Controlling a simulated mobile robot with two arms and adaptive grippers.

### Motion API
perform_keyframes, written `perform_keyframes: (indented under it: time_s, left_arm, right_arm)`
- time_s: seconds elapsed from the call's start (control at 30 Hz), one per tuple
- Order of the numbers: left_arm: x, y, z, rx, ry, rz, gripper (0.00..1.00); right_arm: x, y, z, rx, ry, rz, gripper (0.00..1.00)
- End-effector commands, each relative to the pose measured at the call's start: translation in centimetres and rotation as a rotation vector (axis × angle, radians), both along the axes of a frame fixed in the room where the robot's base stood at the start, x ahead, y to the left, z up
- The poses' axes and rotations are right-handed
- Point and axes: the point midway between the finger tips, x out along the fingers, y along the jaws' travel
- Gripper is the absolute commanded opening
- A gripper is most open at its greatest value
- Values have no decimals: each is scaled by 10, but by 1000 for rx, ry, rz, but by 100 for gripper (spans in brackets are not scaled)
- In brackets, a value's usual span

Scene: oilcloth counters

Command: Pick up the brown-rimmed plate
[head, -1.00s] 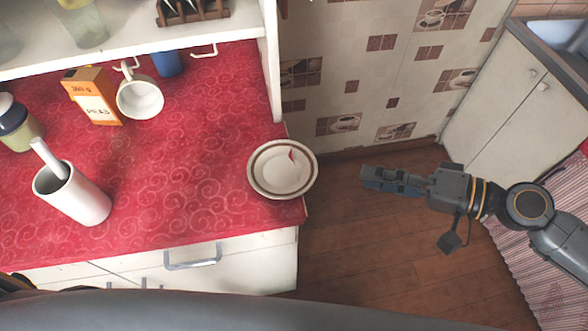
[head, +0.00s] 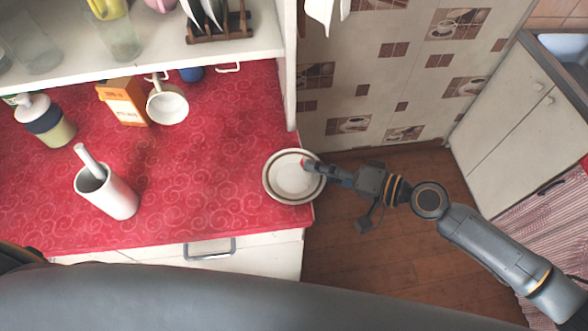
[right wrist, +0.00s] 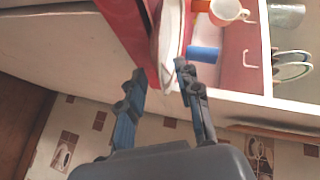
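The brown-rimmed plate (head: 287,181) is pale with a brown ring and lies on the red counter at its right corner, its right rim reaching past the edge. In the right wrist view the plate (right wrist: 170,48) shows nearly edge-on. My right gripper (head: 318,169) is at the plate's right rim. In the right wrist view its two fingers (right wrist: 160,78) are spread, with the rim in line with the gap and closer to the right-hand finger. I cannot tell whether they touch it. My left gripper is not in view.
On the red cloth (head: 210,205) stand a white mortar with pestle (head: 108,195), a jar (head: 48,122), an orange-white carton (head: 124,103) and a white cup (head: 167,105). A shelf (head: 150,60) with a plate rack (head: 220,28) is behind. Cloth left of the plate is clear.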

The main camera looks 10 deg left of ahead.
Motion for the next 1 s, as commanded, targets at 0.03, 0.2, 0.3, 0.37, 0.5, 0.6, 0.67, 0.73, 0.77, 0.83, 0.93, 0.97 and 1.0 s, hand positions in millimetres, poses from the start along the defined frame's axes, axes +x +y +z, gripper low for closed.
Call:
perform_keyframes:
  time_s: [0.03,0.2,0.3,0.37,0.5,0.6,0.67,0.73,0.77,0.83,0.93,0.97,1.0]
  left_arm:
    - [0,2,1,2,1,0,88]
    - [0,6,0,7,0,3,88]
    - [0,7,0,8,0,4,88]
    - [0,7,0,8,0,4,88]
    - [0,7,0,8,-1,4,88]
    - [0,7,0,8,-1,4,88]
    - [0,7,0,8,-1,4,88]
    - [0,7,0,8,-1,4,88]
    - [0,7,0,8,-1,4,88]
    - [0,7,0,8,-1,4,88]
    - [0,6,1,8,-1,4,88]
    - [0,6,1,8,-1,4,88]
    - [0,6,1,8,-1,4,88]
  right_arm:
    - [0,1,0,0,0,0,34]
    - [0,1,-1,0,-1,0,34]
    - [0,1,-1,0,0,0,15]
    - [0,1,-1,0,0,0,3]
    - [0,1,-1,0,0,0,0]
    - [0,1,-1,0,0,0,0]
    - [0,1,-1,0,0,0,0]
    - [0,1,0,0,-1,0,0]
    - [0,1,0,0,-1,0,0]
    - [0,1,2,0,-2,1,0]
    - [0,1,9,1,-3,1,0]
    - [1,1,12,1,-4,1,0]
    - [1,0,16,1,-4,1,0]
